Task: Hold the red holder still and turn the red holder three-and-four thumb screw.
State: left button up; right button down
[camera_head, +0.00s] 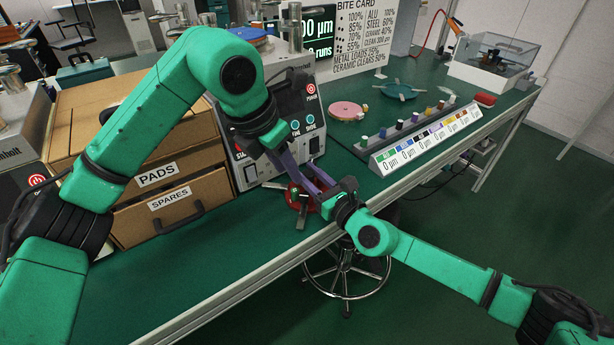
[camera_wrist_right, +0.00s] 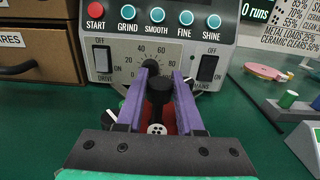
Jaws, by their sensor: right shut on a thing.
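The red holder (camera_head: 293,197) sits on the green bench in front of the control box, largely covered by my grippers. In the right wrist view, an upright black post stands between the purple fingers of my right gripper (camera_wrist_right: 162,82), with red of the holder around it. The gripper is shut on this post. A dark-dotted white face (camera_wrist_right: 156,129) shows nearer the wrist. My left gripper (camera_head: 290,163) is over the holder from the left, close to the right one; its finger gap is hidden. I cannot tell which screw is three-and-four.
The control box (camera_head: 250,165) with buttons and switches stands just behind. Drawers marked PADS and SPARES (camera_head: 170,200) are at left. A pink disc (camera_head: 346,111), a teal holder (camera_head: 398,90) and a rack of colored pegs (camera_head: 425,140) are at right. The bench's front edge is close.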

aim_at(302, 197)
pick_arm(q)
jog(key=shift+n+t, duration=0.3)
jog(key=shift+n, duration=0.1)
jog(key=x, duration=1)
jog(key=shift+s+f, duration=0.25)
jog(key=shift+s, duration=0.1)
grip_shut()
